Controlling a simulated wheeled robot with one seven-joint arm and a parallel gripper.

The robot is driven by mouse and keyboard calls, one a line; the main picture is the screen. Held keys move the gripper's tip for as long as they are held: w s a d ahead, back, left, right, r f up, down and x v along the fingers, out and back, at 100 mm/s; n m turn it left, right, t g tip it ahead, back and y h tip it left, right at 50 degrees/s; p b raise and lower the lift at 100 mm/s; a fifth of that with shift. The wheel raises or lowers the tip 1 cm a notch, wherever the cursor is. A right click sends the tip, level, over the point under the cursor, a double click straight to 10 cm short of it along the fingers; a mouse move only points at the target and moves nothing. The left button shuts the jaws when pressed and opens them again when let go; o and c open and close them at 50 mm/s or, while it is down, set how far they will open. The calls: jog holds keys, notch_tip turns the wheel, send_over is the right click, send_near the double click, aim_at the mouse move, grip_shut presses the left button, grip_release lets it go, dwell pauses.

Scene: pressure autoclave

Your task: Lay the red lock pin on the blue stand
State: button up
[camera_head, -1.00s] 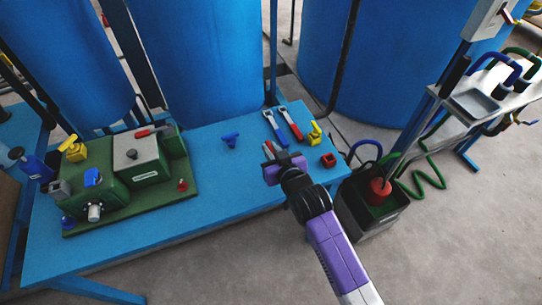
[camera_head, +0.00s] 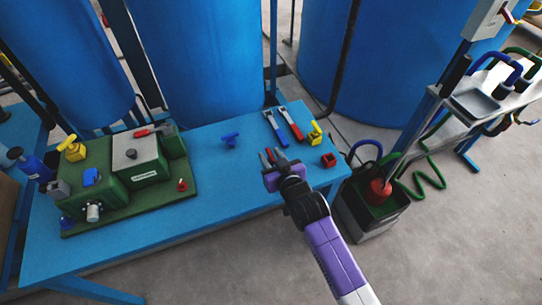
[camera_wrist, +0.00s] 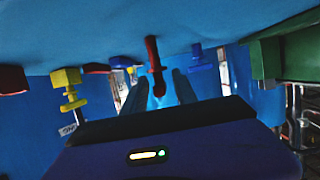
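The red lock pin (camera_wrist: 153,55) shows in the wrist view between and just beyond my finger tips, with a gap on each side. It appears upright on the blue stand (camera_head: 215,185), which is the blue table-like top. In the head view the pin (camera_head: 270,154) is a small red shape between my fingers. My gripper (camera_head: 271,154) is open over the front right part of the stand. Its two fingers also show in the wrist view (camera_wrist: 158,88), apart and pointing at the pin.
A blue-handled tool (camera_head: 275,128), a red-handled tool (camera_head: 291,124), a yellow clamp (camera_head: 315,134) and a red block (camera_head: 328,160) lie to the right. A blue knob (camera_head: 230,140) is behind left. A green machine (camera_head: 130,165) fills the left. The stand's middle is clear.

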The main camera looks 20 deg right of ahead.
jog(key=shift+s+r, duration=0.1)
jog(key=shift+r, duration=0.1)
jog(key=s+f+v, duration=0.1)
jog(key=f+v, duration=0.2)
jog(key=v, duration=1.2)
jog(key=s+f+v, duration=0.1)
jog(key=f+v, duration=0.1)
jog(key=v, duration=1.2)
jog(key=s+r, duration=0.9)
jog(key=s, duration=0.5)
jog(key=shift+s+d+r+t+p, duration=0.2)
jog(key=shift+d+r+t+p, duration=0.1)
jog(key=shift+d+r+t, duration=0.1)
